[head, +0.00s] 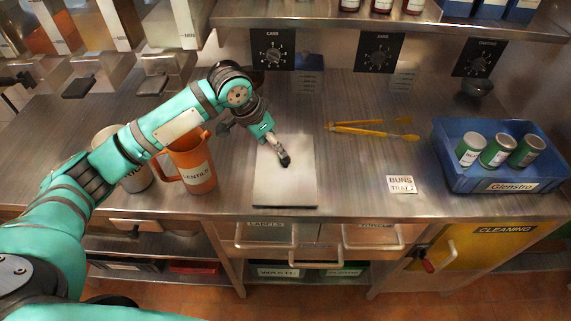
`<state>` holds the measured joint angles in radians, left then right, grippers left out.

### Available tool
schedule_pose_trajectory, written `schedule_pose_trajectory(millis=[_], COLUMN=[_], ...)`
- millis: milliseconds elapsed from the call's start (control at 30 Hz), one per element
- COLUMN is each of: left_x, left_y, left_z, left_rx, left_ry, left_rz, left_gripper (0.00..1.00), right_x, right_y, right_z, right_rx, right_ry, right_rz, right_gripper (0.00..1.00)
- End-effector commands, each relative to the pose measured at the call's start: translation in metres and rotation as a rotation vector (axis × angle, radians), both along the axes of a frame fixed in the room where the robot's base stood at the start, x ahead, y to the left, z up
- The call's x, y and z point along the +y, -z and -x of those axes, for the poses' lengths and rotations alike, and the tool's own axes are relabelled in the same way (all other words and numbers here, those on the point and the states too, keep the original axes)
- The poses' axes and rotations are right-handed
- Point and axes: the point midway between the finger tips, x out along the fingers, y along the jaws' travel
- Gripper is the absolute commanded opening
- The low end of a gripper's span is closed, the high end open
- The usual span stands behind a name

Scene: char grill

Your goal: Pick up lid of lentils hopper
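Several clear-sided hoppers stand at the upper left. One hopper (52,32) has orange-red contents, and another with pale contents (178,18) is to its right. The hopper tops are cut off by the picture edge, so no lid shows. The hopper labels are too small or cut to read. An orange jug (196,168) labelled as lentils stands on the counter below them. My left gripper (284,160) points down above the white board, empty and well right of the hoppers. Its finger spacing is unclear. My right gripper is not in view.
A white board (285,190) lies mid-counter, with yellow tongs (370,128) to its right. A blue crate (470,180) with green-and-white cans is at the right. A shelf (330,22) overhangs the back.

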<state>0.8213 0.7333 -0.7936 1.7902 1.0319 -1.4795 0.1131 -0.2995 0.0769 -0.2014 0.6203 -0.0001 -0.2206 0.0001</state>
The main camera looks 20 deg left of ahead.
Motion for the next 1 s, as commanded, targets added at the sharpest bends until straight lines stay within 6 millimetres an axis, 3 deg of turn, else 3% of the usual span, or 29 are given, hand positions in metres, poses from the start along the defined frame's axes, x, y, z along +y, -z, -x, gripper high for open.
schedule_pose_trajectory(millis=[200, 467, 700, 1000], left_x=[-0.009, -0.012, -0.017, -0.018], left_y=[0.034, 0.051, 0.083, 0.091], left_z=[-0.011, -0.018, -0.031, -0.033], left_rx=[0.002, 0.003, 0.002, -0.001], left_ry=[-0.001, 0.0, -0.001, 0.001], left_rz=[0.0, 0.001, 0.0, -0.001], left_gripper=[0.54, 0.54, 0.54, 0.54], right_x=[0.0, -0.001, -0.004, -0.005], right_y=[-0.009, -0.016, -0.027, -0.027], right_z=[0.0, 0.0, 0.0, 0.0], right_rx=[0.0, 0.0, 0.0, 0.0], right_ry=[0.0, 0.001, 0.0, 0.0], right_rz=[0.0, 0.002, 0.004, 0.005], right_gripper=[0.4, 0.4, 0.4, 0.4])
